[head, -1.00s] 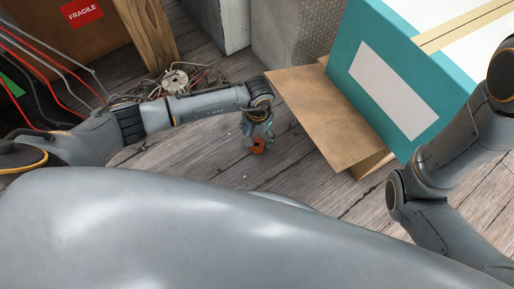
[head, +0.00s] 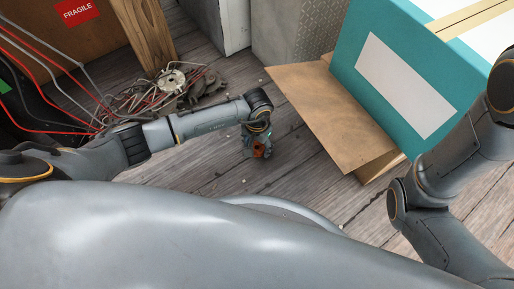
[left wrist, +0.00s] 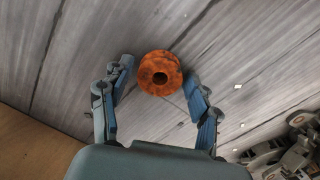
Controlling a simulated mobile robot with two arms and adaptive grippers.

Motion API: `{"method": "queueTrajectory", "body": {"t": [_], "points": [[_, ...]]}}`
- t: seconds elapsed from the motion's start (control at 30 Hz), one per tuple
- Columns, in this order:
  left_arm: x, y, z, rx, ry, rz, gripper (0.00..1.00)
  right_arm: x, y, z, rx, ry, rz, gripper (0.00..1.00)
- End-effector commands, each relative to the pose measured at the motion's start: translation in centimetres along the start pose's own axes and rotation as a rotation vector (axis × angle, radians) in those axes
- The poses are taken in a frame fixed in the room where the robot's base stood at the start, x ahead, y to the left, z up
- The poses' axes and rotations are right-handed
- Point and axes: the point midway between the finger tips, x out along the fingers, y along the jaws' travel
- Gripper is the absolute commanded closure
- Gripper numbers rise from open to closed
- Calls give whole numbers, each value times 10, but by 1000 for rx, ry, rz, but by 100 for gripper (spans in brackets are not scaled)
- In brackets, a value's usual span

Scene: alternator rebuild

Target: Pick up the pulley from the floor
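The pulley (head: 261,153) is a small orange-brown, rust-coloured spool on the wooden floor, left of the cardboard flap. In the left wrist view the left gripper's fingers (left wrist: 158,80) are spread to either side of the pulley, with a visible gap on each side. Only my right arm's links show at the right; its gripper is out of view.
A teal box (head: 403,75) with a brown cardboard flap (head: 330,115) stands right of the pulley. A heap of metal parts and wires (head: 172,82) lies behind my left arm. A wooden post (head: 145,35) and grey cabinets stand at the back. Floor around the pulley is clear.

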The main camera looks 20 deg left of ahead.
Motion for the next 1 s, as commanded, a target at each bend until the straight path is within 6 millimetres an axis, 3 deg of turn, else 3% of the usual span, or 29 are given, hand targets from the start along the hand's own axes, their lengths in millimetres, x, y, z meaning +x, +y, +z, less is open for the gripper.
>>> {"method": "queueTrajectory", "body": {"t": [0.03, 0.2, 0.23, 0.47, 0.63, 0.8, 1.0], "points": [[0, 0, 0, 0, 0, 0, 56, 0, 0, 0, 0, 0, 0, 60], [0, 0, 0, 0, 0, 0, 91, 0, 0, 0, 0, 0, 0, 60], [0, 0, 0, 0, 1, 0, 94, 0, 0, 0, 0, 0, 0, 60], [-1, 0, 0, 0, 1, -1, 94, 0, 0, 0, 0, -1, 0, 60], [-12, -1, -1, 0, 2, -1, 94, 7, 2, 3, 0, -2, 0, 60], [-39, -1, -1, 2, 3, -1, 94, 24, 5, 10, 0, -3, 1, 60], [-74, 1, 28, 3, 0, -1, 94, 56, 12, 21, -1, -3, 1, 60]]}}
